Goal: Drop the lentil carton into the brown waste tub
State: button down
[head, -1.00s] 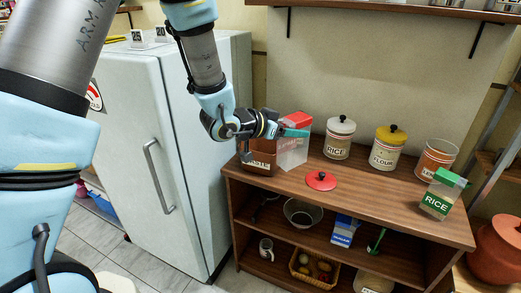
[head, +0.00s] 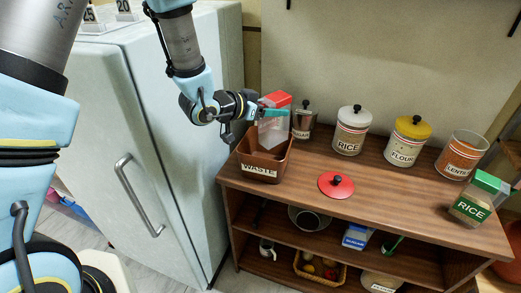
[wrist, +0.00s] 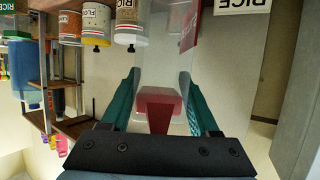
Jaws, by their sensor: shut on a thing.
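The lentil carton (head: 271,130) is a clear, empty-looking box with a red top. My gripper (head: 272,114) is shut on its upper part. In the wrist view the carton's pale see-through body (wrist: 165,55) sits between the two teal fingers of my gripper (wrist: 163,95). The brown waste tub (head: 262,170), labelled WASTE, stands at the counter's left end. In the head view the carton is upright and its lower end overlaps the tub's open mouth. I cannot tell whether it is above the rim or slightly inside.
A sugar canister (head: 303,121) stands close right of the tub. Rice (head: 350,132), flour (head: 406,143) and open lentil (head: 461,155) canisters line the back. A red lid (head: 336,185) lies on the counter, and a green-topped rice carton (head: 477,198) stands at right. The fridge (head: 150,140) is left.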

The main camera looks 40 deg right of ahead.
jog(key=shift+w+d+f, duration=0.1)
jog(key=shift+w+f, duration=0.05)
jog(key=shift+w, duration=0.3)
jog(key=shift+s+f+b, duration=0.1)
jog(key=shift+f+b, duration=2.1)
jog(key=shift+f, duration=1.25)
jog(key=shift+c, duration=0.3)
grip_release()
jog(key=b+v, duration=0.3)
jog(key=v, duration=0.7)
jog(key=shift+a+r, duration=0.15)
jog(key=shift+a, duration=0.25)
